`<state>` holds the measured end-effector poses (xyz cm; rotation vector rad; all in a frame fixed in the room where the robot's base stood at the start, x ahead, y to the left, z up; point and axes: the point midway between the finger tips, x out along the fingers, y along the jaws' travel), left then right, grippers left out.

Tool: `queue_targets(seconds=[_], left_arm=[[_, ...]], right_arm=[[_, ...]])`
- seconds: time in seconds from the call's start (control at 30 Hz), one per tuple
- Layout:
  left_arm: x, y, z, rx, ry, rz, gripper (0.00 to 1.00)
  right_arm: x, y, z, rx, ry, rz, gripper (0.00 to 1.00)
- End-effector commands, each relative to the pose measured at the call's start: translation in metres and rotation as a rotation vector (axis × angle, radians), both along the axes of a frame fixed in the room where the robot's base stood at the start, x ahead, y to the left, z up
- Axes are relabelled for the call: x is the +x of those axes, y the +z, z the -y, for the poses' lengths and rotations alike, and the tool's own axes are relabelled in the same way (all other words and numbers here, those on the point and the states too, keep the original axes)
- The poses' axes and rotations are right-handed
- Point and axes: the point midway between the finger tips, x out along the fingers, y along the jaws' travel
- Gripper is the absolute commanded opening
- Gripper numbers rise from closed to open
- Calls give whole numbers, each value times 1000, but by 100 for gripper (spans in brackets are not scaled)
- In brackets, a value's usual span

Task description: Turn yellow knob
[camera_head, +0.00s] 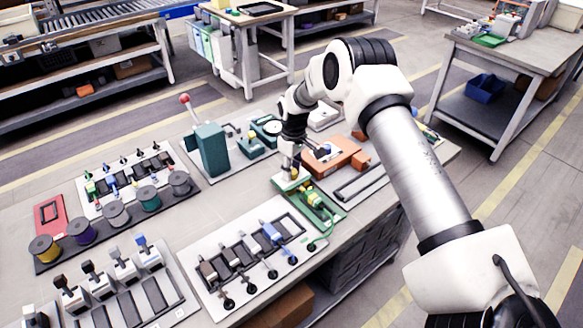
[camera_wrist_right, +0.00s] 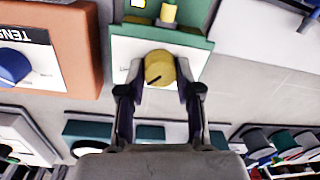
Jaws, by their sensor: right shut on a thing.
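The yellow knob (camera_wrist_right: 159,68) shows in the right wrist view as a round dial with a dark pointer line, on the white face of a green fixture (camera_wrist_right: 197,52). My right gripper (camera_wrist_right: 160,82) is shut on the knob, with one finger on each side of it. In the head view my right gripper (camera_head: 290,166) points down at the back end of the green fixture (camera_head: 322,208); the knob is mostly hidden by the fingers there. My left gripper is in neither view.
An orange box (camera_head: 345,158) with a blue knob (camera_wrist_right: 14,66) stands close beside the fixture. A teal block (camera_head: 211,148) and a red-tipped lever (camera_head: 185,99) stand to the left. A white panel of sliders (camera_head: 212,283) lies in front. Several spools line the table's left side.

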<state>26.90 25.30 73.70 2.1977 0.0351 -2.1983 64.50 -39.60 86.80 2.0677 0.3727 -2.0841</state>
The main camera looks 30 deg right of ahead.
Motion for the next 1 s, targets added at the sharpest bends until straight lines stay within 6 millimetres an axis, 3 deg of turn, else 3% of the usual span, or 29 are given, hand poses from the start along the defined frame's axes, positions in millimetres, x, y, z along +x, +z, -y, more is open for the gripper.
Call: queue_targets(seconds=[0.4,1.0], left_arm=[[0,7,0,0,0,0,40],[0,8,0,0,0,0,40]], right_arm=[[1,1,1,0,-257,3,0],[1,1,1,0,-313,3,0]])
